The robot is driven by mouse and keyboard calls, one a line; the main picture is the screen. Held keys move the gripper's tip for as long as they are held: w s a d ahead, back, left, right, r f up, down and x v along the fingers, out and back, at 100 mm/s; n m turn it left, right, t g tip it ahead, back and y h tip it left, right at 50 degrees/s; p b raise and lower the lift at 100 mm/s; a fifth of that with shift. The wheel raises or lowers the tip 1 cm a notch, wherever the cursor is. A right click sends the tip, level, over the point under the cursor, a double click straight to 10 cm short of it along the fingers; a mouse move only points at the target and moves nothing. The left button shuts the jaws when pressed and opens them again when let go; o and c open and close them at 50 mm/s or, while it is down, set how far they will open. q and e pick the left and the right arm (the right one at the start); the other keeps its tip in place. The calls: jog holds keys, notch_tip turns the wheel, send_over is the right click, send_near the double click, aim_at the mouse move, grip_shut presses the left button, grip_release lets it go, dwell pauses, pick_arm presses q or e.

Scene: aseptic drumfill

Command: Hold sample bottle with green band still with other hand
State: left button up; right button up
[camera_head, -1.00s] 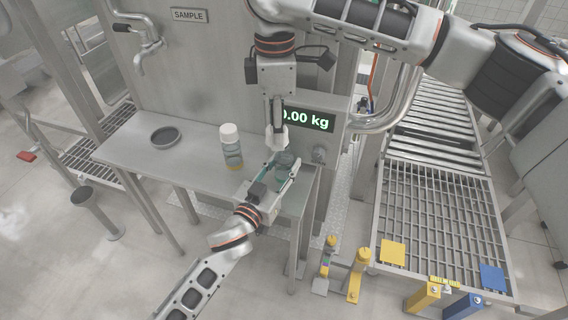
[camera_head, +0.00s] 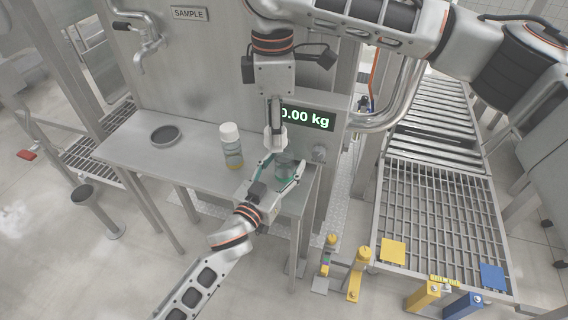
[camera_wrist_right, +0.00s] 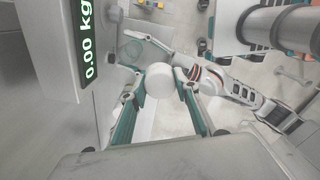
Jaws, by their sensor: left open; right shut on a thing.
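The sample bottle (camera_head: 285,167) is a greyish, see-through shape near the table's right end in the head view. It is partly hidden by my grippers, and its green band is not clear. My left gripper (camera_head: 282,166) is open, with one finger on each side of the bottle; I cannot tell whether they touch it. My right gripper (camera_head: 275,147) points down from above. In the right wrist view, my right gripper (camera_wrist_right: 160,88) is shut on a round white cap (camera_wrist_right: 160,80). Whether the cap sits on the bottle is unclear.
Another bottle with a white cap and yellow band (camera_head: 231,148) stands left on the steel table (camera_head: 190,165). A dark round dish (camera_head: 165,135) lies farther left. A display (camera_head: 307,119) reading 0.00 kg is close behind my grippers.

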pick_arm(q)
jog(key=v, duration=1.2)
jog(key=shift+f, duration=0.1)
